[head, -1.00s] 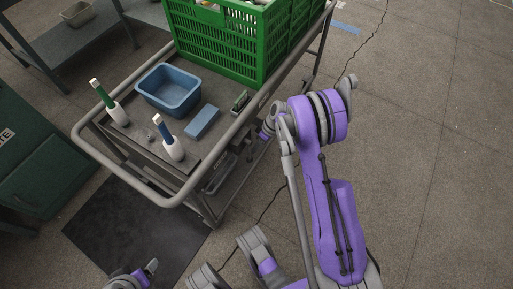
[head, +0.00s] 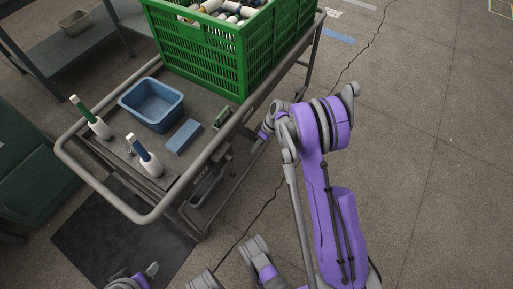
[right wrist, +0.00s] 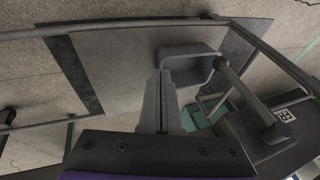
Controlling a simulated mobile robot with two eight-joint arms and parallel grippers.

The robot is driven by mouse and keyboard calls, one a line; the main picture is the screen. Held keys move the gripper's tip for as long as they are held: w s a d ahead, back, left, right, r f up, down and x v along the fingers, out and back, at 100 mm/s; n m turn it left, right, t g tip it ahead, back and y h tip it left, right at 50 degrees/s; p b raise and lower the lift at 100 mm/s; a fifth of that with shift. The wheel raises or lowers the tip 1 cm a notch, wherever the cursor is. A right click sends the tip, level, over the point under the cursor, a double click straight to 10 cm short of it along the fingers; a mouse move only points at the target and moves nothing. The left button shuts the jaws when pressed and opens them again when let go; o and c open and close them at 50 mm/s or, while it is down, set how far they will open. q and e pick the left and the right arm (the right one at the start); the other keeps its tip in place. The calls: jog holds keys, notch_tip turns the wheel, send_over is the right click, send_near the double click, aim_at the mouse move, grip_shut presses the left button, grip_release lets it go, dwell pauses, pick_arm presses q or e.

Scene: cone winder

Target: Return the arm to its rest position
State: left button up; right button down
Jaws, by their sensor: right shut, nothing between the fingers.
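My right arm (head: 338,220), purple and grey, rises from the bottom right and bends at the top. Its forearm points down and left to the near side of the cart, where the wrist (head: 266,132) is beside the cart's side rail. The fingers are hard to make out in the head view. In the right wrist view my right gripper (right wrist: 163,76) is shut and empty, with its two grey fingers together. My left gripper is not in view; only parts of me that I cannot sort out show at the bottom edge.
The cart (head: 150,216) holds a green crate (head: 205,55) of spools, a blue bin (head: 152,104), a blue block (head: 184,137) and two bottle-like tools (head: 150,163) (head: 96,123). A dark mat (head: 105,240) lies below. Floor (head: 430,130) on the right is clear except a cable.

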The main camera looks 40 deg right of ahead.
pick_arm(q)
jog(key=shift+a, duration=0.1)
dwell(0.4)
pick_arm(e)
jog(key=s+a+r+m+h, duration=0.1)
jog(key=s+a+r, duration=0.35)
jog(key=r, duration=0.35)
jog(key=s+a+r+m+h, duration=0.1)
jog(key=s+a+r+h, duration=0.1)
jog(key=s+a+r, duration=0.5)
jog(key=s+a+r+m+t+h, duration=0.1)
jog(key=s+a+r, duration=0.15)
jog(key=s, duration=0.35)
jog(key=s+a+r+m+t+h, duration=0.1)
jog(key=s+r, duration=0.3)
jog(key=s, duration=0.2)
pick_arm(q)
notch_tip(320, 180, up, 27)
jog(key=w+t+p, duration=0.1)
jog(key=p, duration=2.2)
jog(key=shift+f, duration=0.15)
pick_arm(e)
notch_tip(320, 180, up, 26)
jog(key=t, duration=0.1)
jog(key=shift+w+t, duration=0.3)
